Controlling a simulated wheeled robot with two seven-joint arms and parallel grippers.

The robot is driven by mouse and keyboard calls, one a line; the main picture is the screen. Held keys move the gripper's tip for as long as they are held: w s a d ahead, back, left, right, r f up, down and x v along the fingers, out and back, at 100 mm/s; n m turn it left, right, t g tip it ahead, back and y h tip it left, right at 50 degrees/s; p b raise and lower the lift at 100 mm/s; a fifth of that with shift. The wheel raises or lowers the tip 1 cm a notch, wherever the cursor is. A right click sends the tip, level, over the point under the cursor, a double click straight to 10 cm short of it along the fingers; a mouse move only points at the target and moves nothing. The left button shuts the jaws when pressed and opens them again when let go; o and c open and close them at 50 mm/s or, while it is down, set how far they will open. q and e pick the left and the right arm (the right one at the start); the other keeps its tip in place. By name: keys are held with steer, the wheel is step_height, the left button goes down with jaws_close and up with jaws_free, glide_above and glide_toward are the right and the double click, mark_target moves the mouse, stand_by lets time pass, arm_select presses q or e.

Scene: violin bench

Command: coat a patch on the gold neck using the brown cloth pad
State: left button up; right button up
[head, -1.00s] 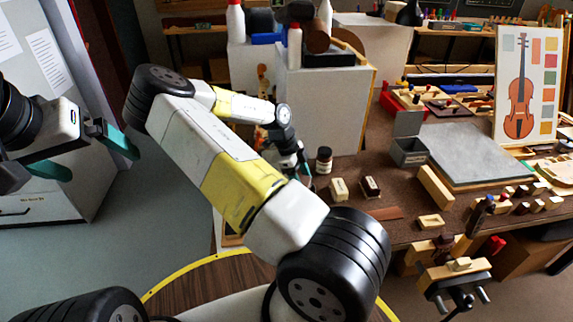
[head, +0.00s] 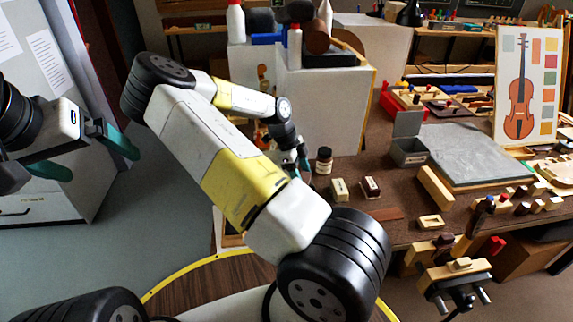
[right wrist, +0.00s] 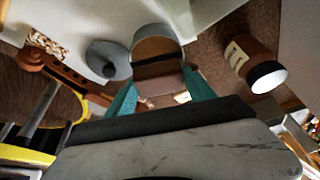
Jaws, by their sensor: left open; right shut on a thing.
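My right gripper (right wrist: 160,92) is shut on a brown block-like thing (right wrist: 158,82), which looks like the cloth pad. Right behind it in the right wrist view is a round grey-rimmed dish (right wrist: 158,44) with brown inside; I cannot tell whether they touch. In the head view the right gripper (head: 304,170) is small and partly hidden, left of a dark jar. A brown scroll and pegged neck (right wrist: 62,74) lies at the left of the right wrist view; I cannot tell whether it is the gold neck. My left gripper (head: 92,152) is open and empty, far left.
The dark jar (head: 323,160) stands on the brown bench (head: 385,185); a brown jar with a white end (right wrist: 258,65) shows in the right wrist view. A grey disc (right wrist: 108,60) lies beside the dish. Small blocks (head: 340,189) and a grey slab (head: 470,152) lie to the right.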

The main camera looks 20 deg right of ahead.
mark_target(309, 179)
steer(key=shift+r, duration=2.45)
